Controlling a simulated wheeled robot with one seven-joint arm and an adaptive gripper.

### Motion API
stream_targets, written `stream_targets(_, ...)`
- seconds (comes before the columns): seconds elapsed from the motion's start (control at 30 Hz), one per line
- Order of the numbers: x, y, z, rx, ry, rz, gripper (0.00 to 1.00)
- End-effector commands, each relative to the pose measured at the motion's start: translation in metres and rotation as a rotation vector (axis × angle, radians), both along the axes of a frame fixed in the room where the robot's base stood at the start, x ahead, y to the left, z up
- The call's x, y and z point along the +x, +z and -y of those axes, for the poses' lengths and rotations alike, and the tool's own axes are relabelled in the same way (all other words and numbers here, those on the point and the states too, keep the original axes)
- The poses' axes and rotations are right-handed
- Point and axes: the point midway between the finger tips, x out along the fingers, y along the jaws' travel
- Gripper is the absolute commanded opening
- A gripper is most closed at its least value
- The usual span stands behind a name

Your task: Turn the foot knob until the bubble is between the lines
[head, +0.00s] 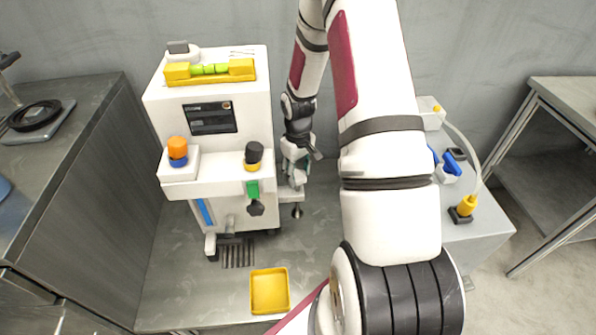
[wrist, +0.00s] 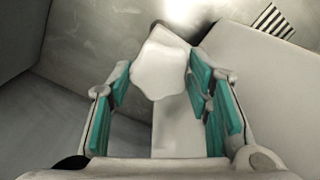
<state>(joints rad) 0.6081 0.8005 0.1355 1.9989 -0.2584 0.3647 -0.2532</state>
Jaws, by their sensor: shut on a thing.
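The spirit level (head: 210,70) lies on top of the white machine (head: 240,130), a green vial between yellow end blocks. Its bubble is too small to place against the lines. My gripper (head: 294,168) points down at the machine's right side. In the wrist view, the teal pads of my gripper (wrist: 160,82) are on both sides of the white lobed foot knob (wrist: 160,62), shut on it. In the head view I cannot make the knob out apart from my gripper.
A yellow tray (head: 269,291) lies on the metal surface in front of the machine. The machine's front carries an orange-and-blue knob (head: 177,150) and a black-and-yellow knob (head: 253,155). A grey bench (head: 75,130) stands left; a grey box with a yellow plug (head: 467,205) is right.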

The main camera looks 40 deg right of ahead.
Motion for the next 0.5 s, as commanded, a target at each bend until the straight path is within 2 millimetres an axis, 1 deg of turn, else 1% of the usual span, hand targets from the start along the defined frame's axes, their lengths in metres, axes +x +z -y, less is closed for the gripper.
stream_targets(0.2,-0.0015,-0.0011,0.0011,0.0,-0.16,-0.004,0.18)
stream_targets(0.5,-0.0019,-0.0017,0.0014,0.001,-0.293,-0.006,0.18)
